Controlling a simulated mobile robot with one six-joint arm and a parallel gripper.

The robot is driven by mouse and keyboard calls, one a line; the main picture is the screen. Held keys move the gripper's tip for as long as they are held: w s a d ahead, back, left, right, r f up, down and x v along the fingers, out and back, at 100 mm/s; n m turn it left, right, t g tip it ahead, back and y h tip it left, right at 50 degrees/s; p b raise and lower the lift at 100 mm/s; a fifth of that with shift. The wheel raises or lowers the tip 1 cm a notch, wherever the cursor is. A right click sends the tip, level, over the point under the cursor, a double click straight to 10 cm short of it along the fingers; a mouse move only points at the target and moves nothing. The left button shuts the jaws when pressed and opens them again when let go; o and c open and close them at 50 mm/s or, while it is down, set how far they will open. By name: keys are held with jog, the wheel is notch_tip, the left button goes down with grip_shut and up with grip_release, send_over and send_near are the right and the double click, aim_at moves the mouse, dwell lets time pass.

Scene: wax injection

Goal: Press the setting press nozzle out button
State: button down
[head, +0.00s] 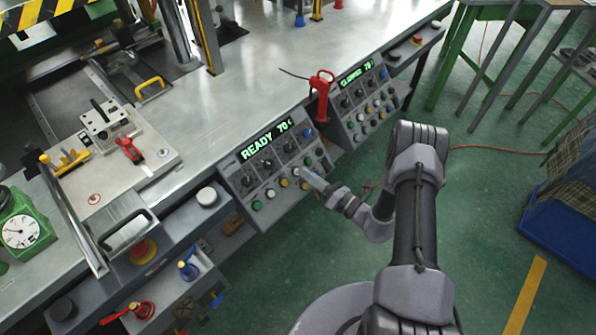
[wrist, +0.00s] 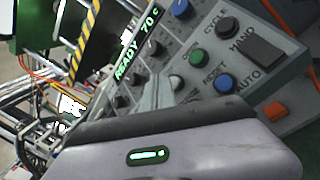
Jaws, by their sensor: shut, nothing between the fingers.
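A control panel (head: 243,178) with a green "READY 70" display (head: 266,140) is on the front of the bench. It carries rows of black knobs and white, yellow, green, red and blue buttons. Labels are too small in the head view to tell which button is nozzle out. My gripper (head: 304,173) is shut and empty, its tips close to the right part of the lower button rows. Contact cannot be told. In the wrist view my gripper (wrist: 168,88) is before the panel, with a green button (wrist: 197,56) and a blue button (wrist: 225,82) to its right.
A red-handled tool (head: 321,95) hangs between this panel and a second panel (head: 365,105) reading "CLOSED 70". In the wrist view a black rocker switch (wrist: 265,46) is marked HAND and AUTO. A blue bin (head: 565,225) stands on the green floor at right.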

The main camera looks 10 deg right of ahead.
jog(key=shift+w+f, duration=0.1)
dwell(0.6)
jog(key=shift+w+a+f+b, duration=0.15)
jog(key=shift+w+a+b, duration=0.05)
jog(key=shift+b, duration=0.15)
jog(key=shift+w+a+f+b, duration=0.2)
jog(key=shift+w+f+b, duration=0.05)
jog(key=shift+f+b, duration=0.1)
dwell(0.5)
jog(key=shift+s+r, duration=0.1)
jog(key=shift+r, duration=0.1)
jog(key=shift+s+d+r+p, duration=0.35)
jog(key=shift+s+r+p, duration=0.05)
jog(key=shift+s+p, duration=0.1)
jog(key=shift+w, duration=0.1)
jog(key=s+d+r+p, duration=0.2)
jog(key=s+r+p, duration=0.1)
jog(key=shift+s+d+r, duration=0.1)
jog(key=shift+d, duration=0.05)
dwell(0.3)
